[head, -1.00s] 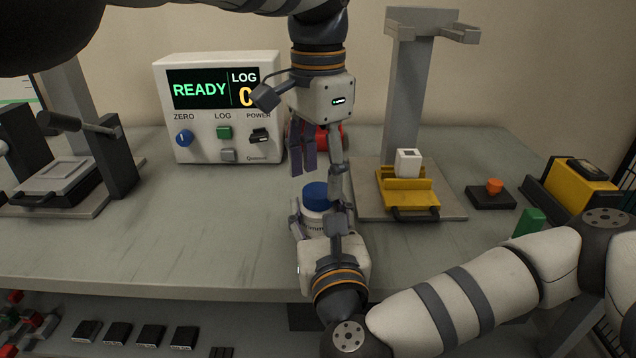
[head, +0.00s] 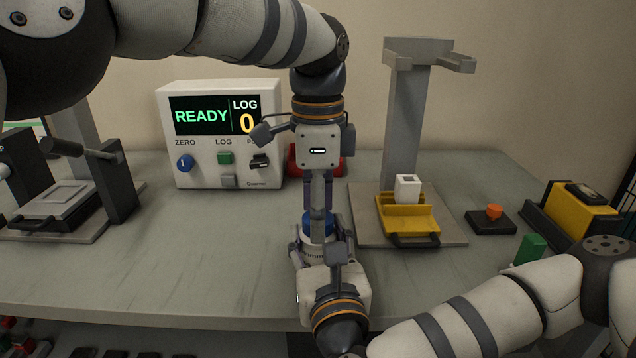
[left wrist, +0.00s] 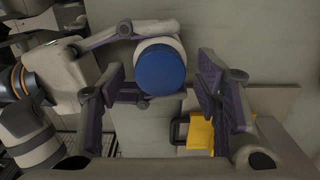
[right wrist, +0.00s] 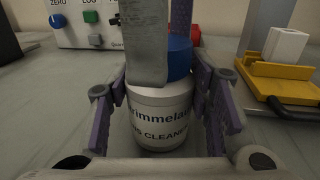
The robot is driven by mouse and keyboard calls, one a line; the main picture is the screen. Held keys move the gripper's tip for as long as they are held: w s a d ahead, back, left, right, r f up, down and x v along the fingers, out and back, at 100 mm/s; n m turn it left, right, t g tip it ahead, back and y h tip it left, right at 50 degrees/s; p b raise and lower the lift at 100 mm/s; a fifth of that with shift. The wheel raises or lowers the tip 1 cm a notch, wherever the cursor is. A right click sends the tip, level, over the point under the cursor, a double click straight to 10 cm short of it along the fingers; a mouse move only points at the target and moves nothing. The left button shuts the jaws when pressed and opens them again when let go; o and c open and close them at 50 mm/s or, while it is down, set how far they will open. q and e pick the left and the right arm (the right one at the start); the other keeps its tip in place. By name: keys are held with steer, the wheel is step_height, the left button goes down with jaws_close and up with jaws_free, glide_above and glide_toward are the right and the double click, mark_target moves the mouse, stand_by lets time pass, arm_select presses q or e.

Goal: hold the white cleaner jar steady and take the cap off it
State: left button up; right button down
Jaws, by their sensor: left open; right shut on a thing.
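The white cleaner jar (right wrist: 160,118) stands upright on the bench with its blue cap (left wrist: 160,68) on top. The cap also shows in the head view (head: 318,225), partly hidden behind my left fingers. My right gripper (head: 322,252) is shut on the jar's body from the front, one finger on each side. My left gripper (head: 318,208) points down from above the cap and is open. In the left wrist view its fingers stand to either side of the cap, with the cap towards the top of the picture.
A display box (head: 222,135) reading READY and 0 stands behind left. A red object (head: 300,160) is behind the left gripper. A stand with a yellow holder (head: 408,215) and white block (head: 407,188) is to the right. Clear bench (head: 190,250) lies to the left.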

arm_select(q)
steer(key=shift+f, duration=0.3)
steer(key=c, duration=1.2)
steer(key=n, duration=0.6)
steer(key=shift+n, duration=0.4)
steer(key=shift+c, duration=0.2)
steer(key=o, duration=1.3)
